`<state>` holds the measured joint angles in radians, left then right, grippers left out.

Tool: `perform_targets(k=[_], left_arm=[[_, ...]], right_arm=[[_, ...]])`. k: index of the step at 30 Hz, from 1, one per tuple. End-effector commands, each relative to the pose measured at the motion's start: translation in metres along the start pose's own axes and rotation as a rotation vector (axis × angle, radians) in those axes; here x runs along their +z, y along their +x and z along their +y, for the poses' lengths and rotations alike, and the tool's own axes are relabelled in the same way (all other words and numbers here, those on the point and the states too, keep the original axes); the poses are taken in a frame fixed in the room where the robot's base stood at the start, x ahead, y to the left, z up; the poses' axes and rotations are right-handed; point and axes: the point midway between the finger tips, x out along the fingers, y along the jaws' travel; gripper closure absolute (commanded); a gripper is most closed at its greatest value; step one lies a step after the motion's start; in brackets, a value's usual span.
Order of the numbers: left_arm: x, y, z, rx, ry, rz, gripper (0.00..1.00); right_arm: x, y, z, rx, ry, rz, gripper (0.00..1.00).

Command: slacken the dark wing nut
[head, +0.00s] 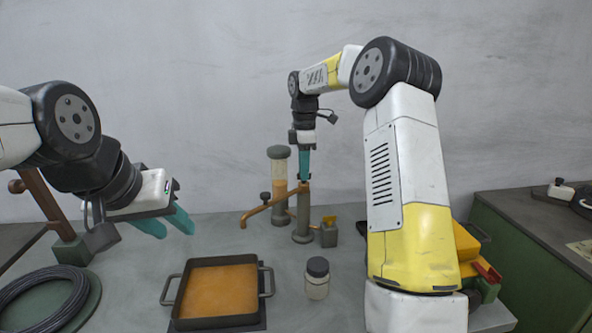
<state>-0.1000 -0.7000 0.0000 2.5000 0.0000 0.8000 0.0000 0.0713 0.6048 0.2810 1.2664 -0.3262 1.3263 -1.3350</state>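A bronze-coloured arm (273,206) runs out from a grey post (303,228) at the back of the bench. A small dark piece (304,179), which may be the wing nut, sits at the top of the post. Another dark knob (265,196) stands on the bronze arm; at this size I cannot tell which is the wing nut. My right gripper (304,176) points straight down over the post, its teal fingertips at the dark piece. Its fingers overlap in this view, so its grip is hidden. My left gripper (170,229) is open and empty, its two fingers apart, left of the post.
A clear cylinder (279,175) with a dark cap stands behind the bronze arm. In front are a pan of orange material (218,321) and a dark-lidded jar (317,280). A small box (329,235) stands right of the post. A black cable coil (72,313) lies at left.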

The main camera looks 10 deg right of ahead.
Motion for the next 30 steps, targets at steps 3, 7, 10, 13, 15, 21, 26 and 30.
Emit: perform_targets(k=[3, 7, 10, 13, 15, 21, 26, 30], left_arm=[[0.000, 0.000, 0.000, 0.000, 0.000, 0.000, 0.64], [0.000, 0.000, 0.000, 0.000, 0.000, 0.000, 0.64], [0.000, 0.000, 0.000, 0.000, 0.000, 0.000, 0.64], [0.000, 0.000, 0.000, 0.000, 0.000, 0.000, 0.64], [0.000, 0.000, 0.000, 0.000, 0.000, 0.000, 0.64], [0.000, 0.000, 0.000, 0.000, 0.000, 0.000, 0.64], [0.000, 0.000, 0.000, 0.000, 0.000, 0.000, 0.64], [0.000, 0.000, 0.000, 0.000, 0.000, 0.000, 0.64]], right_arm=[[0.000, 0.004, -0.003, -0.013, 0.000, -0.001, 0.73], [0.000, 0.003, -0.002, -0.009, 0.001, -0.001, 0.73], [0.000, 0.001, -0.001, -0.006, 0.001, -0.001, 0.73], [0.000, -0.007, 0.000, -0.003, 0.001, 0.000, 0.73], [0.000, -0.017, 0.000, -0.003, 0.002, 0.000, 0.73], [-0.001, -0.052, -0.001, -0.005, 0.000, -0.001, 0.73], [0.000, -0.070, -0.001, -0.008, 0.000, -0.001, 0.73], [0.000, -0.075, -0.001, -0.008, 0.000, -0.001, 0.73]])
